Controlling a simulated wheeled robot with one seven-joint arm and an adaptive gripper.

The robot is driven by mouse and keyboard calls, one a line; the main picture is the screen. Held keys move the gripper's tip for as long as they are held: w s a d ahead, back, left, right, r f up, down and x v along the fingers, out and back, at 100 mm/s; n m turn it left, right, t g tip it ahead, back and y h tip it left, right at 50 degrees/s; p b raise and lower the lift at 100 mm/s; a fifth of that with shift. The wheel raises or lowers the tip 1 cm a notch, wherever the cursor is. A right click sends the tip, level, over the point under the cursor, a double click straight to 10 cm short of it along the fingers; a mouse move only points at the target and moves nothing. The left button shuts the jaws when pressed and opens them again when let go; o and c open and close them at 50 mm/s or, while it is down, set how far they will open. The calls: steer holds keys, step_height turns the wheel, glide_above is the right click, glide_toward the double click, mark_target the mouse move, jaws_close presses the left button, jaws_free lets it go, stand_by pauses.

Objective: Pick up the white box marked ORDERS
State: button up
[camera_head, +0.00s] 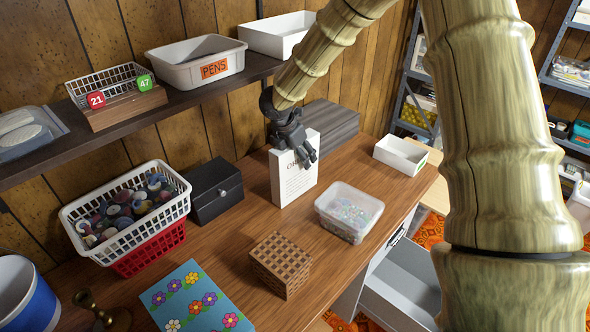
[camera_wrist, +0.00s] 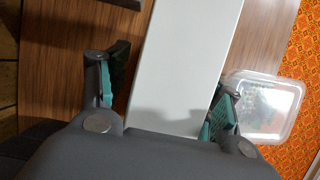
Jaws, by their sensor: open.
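The white box marked ORDERS (camera_head: 292,184) stands upright on the wooden desk, its lettered front partly covered by my gripper. My gripper (camera_head: 309,158) is at the top of the box. In the wrist view the white box (camera_wrist: 186,60) runs between the two teal-padded fingers of my gripper (camera_wrist: 166,98). The fingers are open, one on each side of the box. A gap shows between the left finger and the box; the right finger is close to the box's edge, and I cannot tell whether it touches.
A clear tub (camera_head: 349,211) stands just right of the box and a black box (camera_head: 215,190) to its left. A grey stack (camera_head: 330,127) lies behind it. A wooden lattice cube (camera_head: 281,265) is in front. A shelf (camera_head: 185,100) with bins runs above the desk.

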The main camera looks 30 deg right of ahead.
steer(key=shift+f, duration=0.15)
jaws_close()
stand_by(0.4)
